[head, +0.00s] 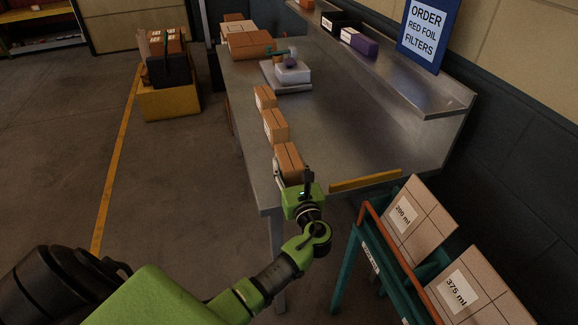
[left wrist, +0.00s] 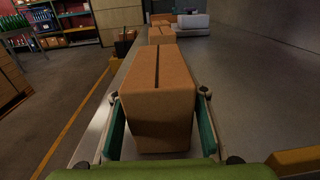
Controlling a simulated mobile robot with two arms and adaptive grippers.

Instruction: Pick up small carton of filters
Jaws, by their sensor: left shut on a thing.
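A small brown carton (head: 289,160) stands at the near left end of the steel table, nearest of a row of three. My left gripper (head: 292,177) is around it from the near side. In the left wrist view the same carton (left wrist: 160,100) fills the space between the two green fingers, one on each side, and the gripper is shut on it. Whether its base touches the table is hard to tell. The other two cartons, the middle one (head: 275,127) and the far one (head: 265,98), stand behind it in line. My right gripper is not in view.
The steel table (head: 350,140) is clear to the right of the row. A scale-like device (head: 290,72) stands at the back. A yellow bar (head: 366,181) lies along the near edge. A teal rack with large cartons (head: 420,220) stands at the right.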

